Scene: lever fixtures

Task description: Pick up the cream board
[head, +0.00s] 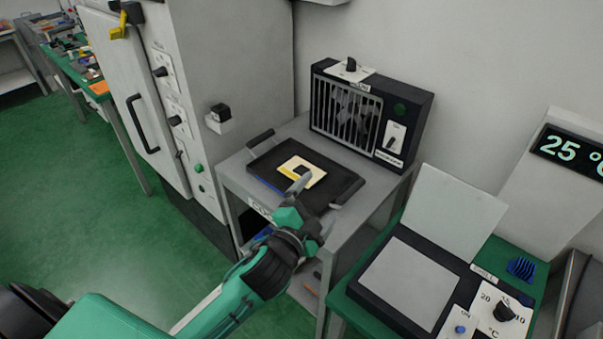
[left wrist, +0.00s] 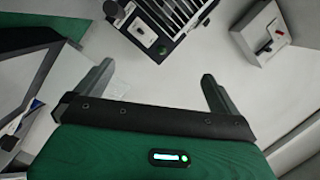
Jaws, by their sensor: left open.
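The cream board (head: 314,179) is a small pale square with a dark block and a yellow strip on it. It lies in the black tray (head: 343,186) with raised handles, on the grey table (head: 232,171). My left gripper (head: 312,192) is open above the near part of the tray, and one finger overlaps the board in the head view. I cannot tell how high it is. In the left wrist view both fingers (left wrist: 156,78) stand wide apart with nothing between them, and the board does not show. My right gripper is in neither view.
A black fan unit (head: 405,110) stands behind the tray; its grille also shows in the left wrist view (left wrist: 178,12). A grey cabinet (head: 235,55) is at left. A hotplate with a raised lid (head: 455,210) stands on the green table at right.

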